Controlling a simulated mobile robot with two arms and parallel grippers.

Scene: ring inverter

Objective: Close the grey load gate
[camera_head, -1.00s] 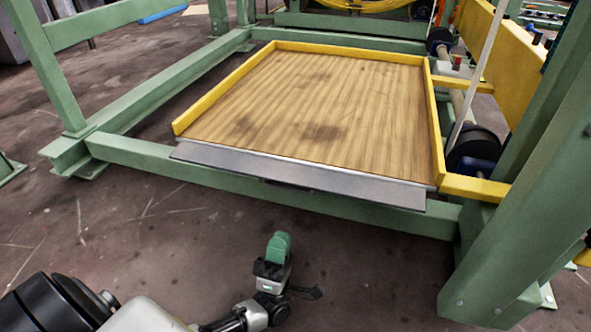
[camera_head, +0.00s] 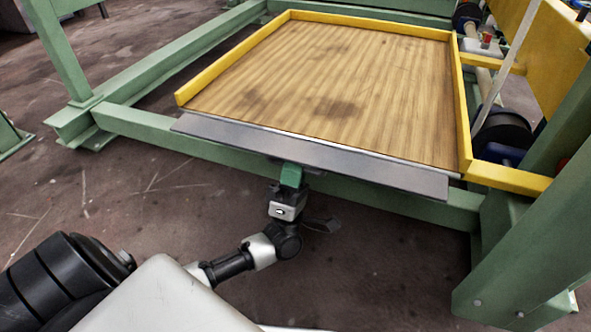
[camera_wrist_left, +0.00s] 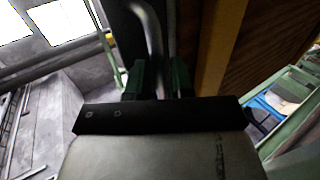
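The grey load gate (camera_head: 310,155) is a flat metal flap along the front edge of the wooden platform (camera_head: 340,85). It hangs outward and slopes down, folded open. My left gripper (camera_head: 290,178) is at the gate's lower edge, left of its middle, with its tips partly hidden under the flap. In the left wrist view, its green fingers (camera_wrist_left: 166,80) stand apart with a curved grey bar (camera_wrist_left: 152,38), perhaps the gate's handle, between them. A dark gap shows beside the bar, so the fingers do not look clamped. My right gripper is not in view.
Yellow rails (camera_head: 232,60) edge the platform on its other sides. A green beam (camera_head: 150,128) runs beneath the gate, and a thick green post (camera_head: 535,200) stands at the right. The floor in front is clear.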

